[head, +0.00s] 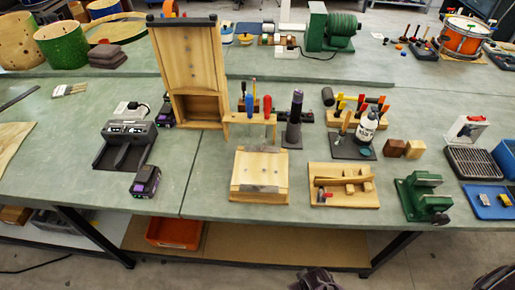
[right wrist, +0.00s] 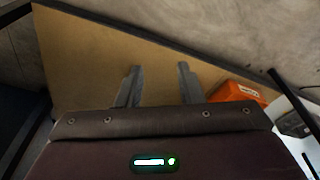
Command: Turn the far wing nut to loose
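No wing nut can be made out for certain in the head view; such parts are too small to tell. A low wooden fixture (head: 345,186) with pale blocks and a curved strip lies near the bench's front edge. Left of it is a flat wooden block (head: 260,167) with a metal strip across it. A tall wooden frame (head: 188,65) with small dark fittings stands behind. My right gripper (right wrist: 159,85) is open and empty in the right wrist view, its fingers apart. Dark parts at the head view's bottom edge seem mine; no left fingertips can be made out.
A charger (head: 127,143), a tool rack (head: 252,117), a dark cylinder on a stand (head: 294,125), a white bottle (head: 367,126) and a green vise (head: 422,197) crowd the bench. An orange bin (head: 173,233) sits on the lower shelf.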

